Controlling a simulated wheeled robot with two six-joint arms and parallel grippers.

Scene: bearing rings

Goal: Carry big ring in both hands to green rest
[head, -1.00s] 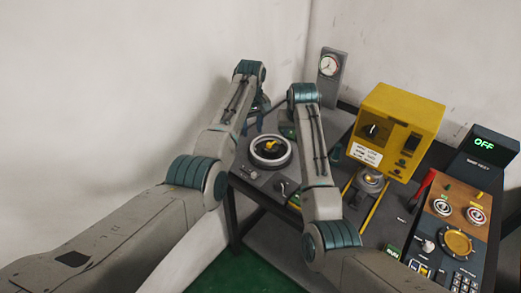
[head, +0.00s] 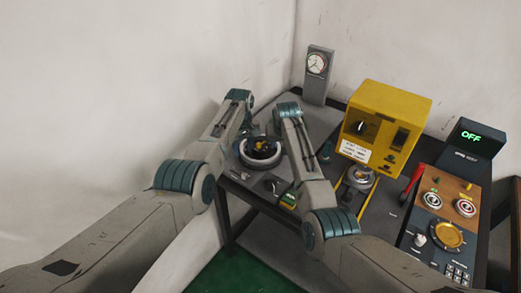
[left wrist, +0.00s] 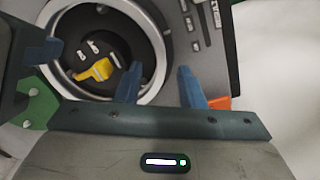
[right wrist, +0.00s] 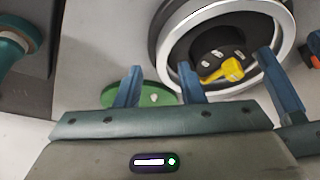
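The big ring (head: 256,166) has a pale metal rim and sits around a dark round fixture with a yellow piece at its centre. It fills the top of the left wrist view (left wrist: 155,30) and shows in the right wrist view (right wrist: 282,35). My left gripper (left wrist: 160,82) is open at the ring's edge, one finger over the rim and the other outside it. My right gripper (right wrist: 160,78) is open, with one finger by the rim and the other outside. Contact cannot be told. A green disc (right wrist: 112,97), possibly the green rest, lies partly hidden beneath my right gripper.
A yellow box (head: 385,125) stands right of the ring, with a smaller round fixture (head: 360,178) before it. A gauge post (head: 317,75) stands behind.

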